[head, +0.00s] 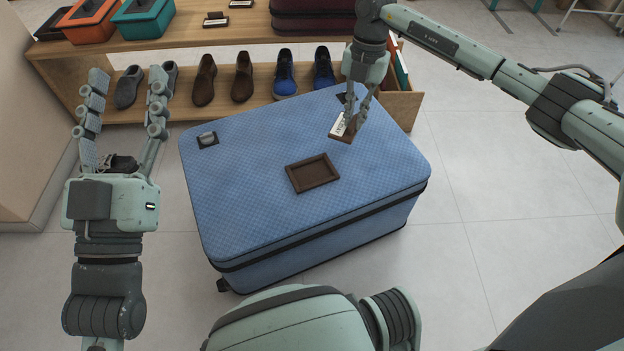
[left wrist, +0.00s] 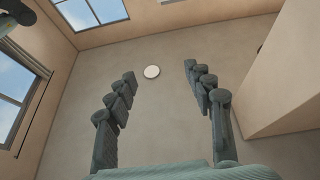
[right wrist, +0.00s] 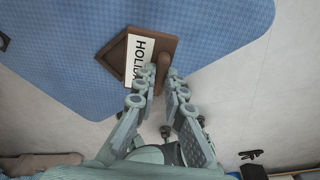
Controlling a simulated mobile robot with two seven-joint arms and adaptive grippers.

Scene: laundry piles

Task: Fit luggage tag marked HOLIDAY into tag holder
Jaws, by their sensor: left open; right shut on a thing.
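The luggage tag marked HOLIDAY (head: 341,128) is a brown plate with a white label; it also shows in the right wrist view (right wrist: 166,46), its lettering partly covered by a finger. My right gripper (head: 352,122) is shut on the tag above the right part of the blue suitcase (head: 240,180). The tag holder (head: 312,173) is an empty dark brown frame on the suitcase top, left of and nearer than the tag in the head view. My left gripper (head: 125,88) is open and empty, raised left of the suitcase; its spread fingers show in the left wrist view (left wrist: 160,85).
A wooden shelf (head: 240,43) behind the suitcase holds several shoes (head: 204,80), an orange box (head: 90,20) and a teal box (head: 143,18). Small dark fittings (head: 207,139) sit on the suitcase top.

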